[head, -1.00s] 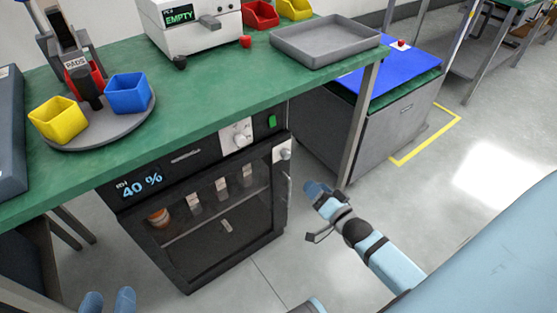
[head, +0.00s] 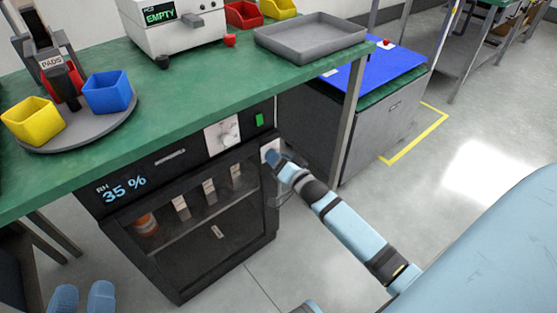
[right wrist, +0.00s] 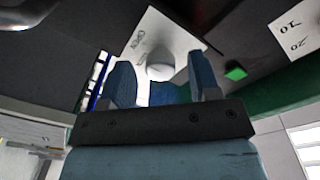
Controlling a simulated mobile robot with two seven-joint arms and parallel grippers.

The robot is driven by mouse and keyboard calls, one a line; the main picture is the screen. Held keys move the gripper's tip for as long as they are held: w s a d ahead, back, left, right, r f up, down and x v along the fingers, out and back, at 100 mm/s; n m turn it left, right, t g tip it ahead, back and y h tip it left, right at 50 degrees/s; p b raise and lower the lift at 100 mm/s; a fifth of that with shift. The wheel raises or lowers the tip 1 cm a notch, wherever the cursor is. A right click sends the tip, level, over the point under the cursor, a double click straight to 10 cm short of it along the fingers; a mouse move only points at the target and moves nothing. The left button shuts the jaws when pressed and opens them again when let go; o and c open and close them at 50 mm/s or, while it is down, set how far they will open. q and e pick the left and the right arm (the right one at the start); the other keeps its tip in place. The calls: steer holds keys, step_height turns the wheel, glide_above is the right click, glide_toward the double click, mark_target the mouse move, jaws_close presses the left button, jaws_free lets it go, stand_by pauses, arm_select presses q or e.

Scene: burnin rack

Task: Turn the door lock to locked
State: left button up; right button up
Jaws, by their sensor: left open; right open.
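The door lock is a round pale knob (right wrist: 160,64) on a white plate (right wrist: 140,40) with small lettering, clear in the right wrist view. In the head view the lock plate (head: 269,146) shows at the cabinet's upper right corner, mostly hidden by my right gripper (head: 275,158). In the right wrist view my right gripper (right wrist: 163,88) is open, its blue fingers on either side of the knob's lower area. I cannot tell whether they touch it. The cabinet's dark glass door (head: 200,222) looks closed. My left gripper (head: 82,298) is open and empty at the bottom left.
A dial (head: 224,133) and green switch (head: 259,120) sit on the cabinet front above the door. The green bench top (head: 190,100) overhangs the cabinet. A bench leg (head: 346,130) stands right of the lock. Floor in front is free.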

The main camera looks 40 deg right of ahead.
steer(key=c, duration=0.9)
arm_select(q)
steer(key=s+a+f+g+y+p, duration=0.1)
steer(key=a+f+g+y+p, duration=0.1)
steer(key=f, duration=0.4)
steer(key=s+a+f+g+y+p, duration=0.1)
steer(key=a+f+g+y+p, duration=0.1)
steer(key=f+p, duration=0.4)
steer(key=shift+a+g+y, duration=0.4)
steer(key=shift+a+g, duration=0.25)
steer(key=shift+g, duration=0.45)
arm_select(e)
steer(key=shift+d+n+t+y, duration=0.1)
steer(key=shift+n+t+y, duration=0.1)
steer(key=shift+n, duration=4.4)
steer(key=shift+d+n+t+y, duration=0.1)
steer(key=shift+n+y, duration=0.1)
steer(key=shift+n, duration=4.4)
steer(key=shift+c, duration=0.2)
arm_select(q)
steer(key=shift+s+r, duration=0.1)
steer(key=shift+r, duration=0.15)
